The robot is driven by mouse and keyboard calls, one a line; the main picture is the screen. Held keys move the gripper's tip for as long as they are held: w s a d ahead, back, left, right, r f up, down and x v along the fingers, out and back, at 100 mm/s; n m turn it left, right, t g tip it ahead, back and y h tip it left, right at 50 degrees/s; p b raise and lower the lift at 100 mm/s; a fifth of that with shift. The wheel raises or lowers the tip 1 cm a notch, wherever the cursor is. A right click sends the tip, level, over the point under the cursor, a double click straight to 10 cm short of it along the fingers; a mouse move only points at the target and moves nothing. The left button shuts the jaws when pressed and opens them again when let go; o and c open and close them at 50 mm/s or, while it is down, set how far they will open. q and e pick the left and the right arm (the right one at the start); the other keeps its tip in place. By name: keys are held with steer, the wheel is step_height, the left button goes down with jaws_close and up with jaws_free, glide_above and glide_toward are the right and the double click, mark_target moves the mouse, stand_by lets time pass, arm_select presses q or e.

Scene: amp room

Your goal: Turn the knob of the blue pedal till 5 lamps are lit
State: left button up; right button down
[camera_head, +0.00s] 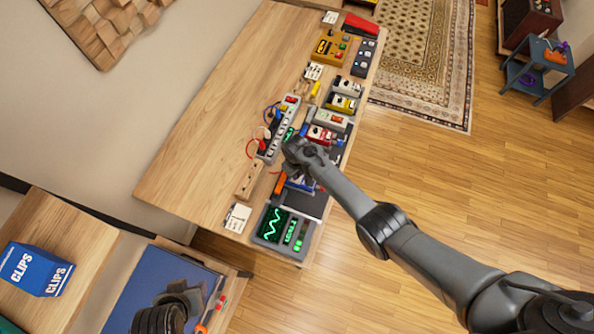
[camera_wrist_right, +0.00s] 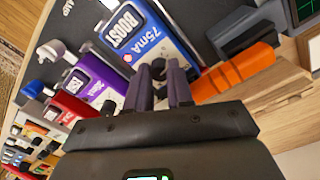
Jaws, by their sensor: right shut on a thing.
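The blue pedal (camera_wrist_right: 150,35) is marked "BOOST 75mA" and fills the upper middle of the right wrist view. In the head view only part of the blue pedal (camera_head: 302,184) shows beside my right arm. My right gripper (camera_wrist_right: 158,78) is shut on the pedal's dark knob (camera_wrist_right: 158,66), mostly hidden between the fingers. In the head view my right gripper (camera_head: 292,160) is over the pedal row, its fingertips hard to make out. A dark part of my left arm shows at the bottom left; its jaws cannot be made out. I cannot count lit lamps.
A purple pedal (camera_wrist_right: 98,75) and a red pedal (camera_wrist_right: 72,103) stand beside the blue one. An orange object (camera_wrist_right: 235,72) lies close on its other side. A screen device (camera_head: 285,232) with green traces stands at the table's near end. A white power strip (camera_head: 278,128) has cables.

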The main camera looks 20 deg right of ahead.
steer(key=shift+m, duration=1)
steer(key=c, duration=1)
jaws_free()
